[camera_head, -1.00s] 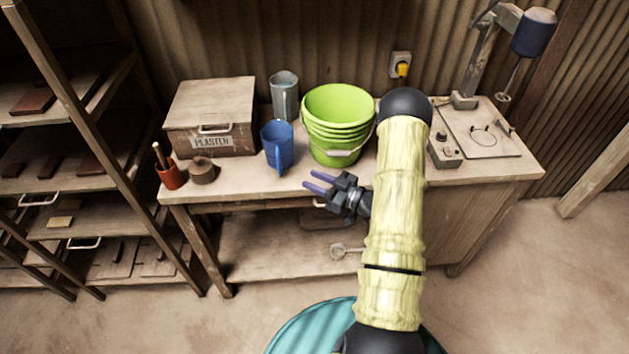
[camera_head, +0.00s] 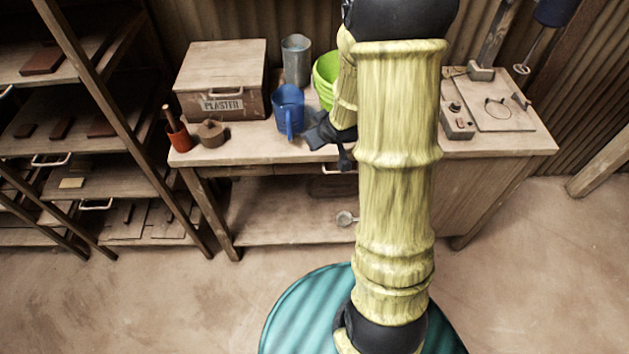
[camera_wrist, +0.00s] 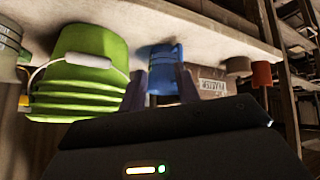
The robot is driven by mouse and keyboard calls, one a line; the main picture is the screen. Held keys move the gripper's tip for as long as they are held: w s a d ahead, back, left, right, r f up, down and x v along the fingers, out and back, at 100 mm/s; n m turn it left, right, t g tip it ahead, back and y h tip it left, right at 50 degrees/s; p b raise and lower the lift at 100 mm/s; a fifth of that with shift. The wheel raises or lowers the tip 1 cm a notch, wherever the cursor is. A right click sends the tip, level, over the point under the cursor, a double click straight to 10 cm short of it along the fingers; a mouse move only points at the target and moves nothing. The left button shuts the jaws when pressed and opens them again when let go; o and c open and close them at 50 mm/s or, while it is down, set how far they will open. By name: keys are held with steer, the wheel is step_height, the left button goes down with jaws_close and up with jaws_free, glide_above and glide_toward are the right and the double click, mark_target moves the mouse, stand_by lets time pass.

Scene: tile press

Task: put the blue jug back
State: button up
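The blue jug (camera_head: 288,106) stands upright on the bench top, in front of the grey metal cylinder and just right of the plaster box. Its handle faces the front of the bench. My gripper (camera_head: 317,133) is low at the bench's front edge, just right of the jug and partly hidden by my arm. In the wrist view the picture is turned over; the jug (camera_wrist: 166,66) shows between the two parted purple fingers of my gripper (camera_wrist: 161,88). I cannot tell whether the fingers touch it.
Stacked green buckets (camera_wrist: 82,75) stand close right of the jug, mostly behind my arm in the head view. A grey metal cylinder (camera_head: 296,62) stands behind it. The plaster box (camera_head: 221,82), a brown pot (camera_head: 211,133) and a red cup (camera_head: 180,137) are left. Shelves (camera_head: 75,185) stand far left.

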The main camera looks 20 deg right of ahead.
steer(key=s+a+r+m+g, duration=0.1)
steer(key=s+a+r+g, duration=0.1)
steer(key=s, duration=0.6)
steer(key=s+a+r+m+g, duration=0.2)
steer(key=s+a, duration=0.3)
steer(key=s, duration=0.3)
steer(key=shift+s+a+r+g, duration=0.2)
steer(key=shift+s+a+g, duration=0.15)
steer(key=shift+g, duration=0.45)
steer(key=shift+d, duration=0.1)
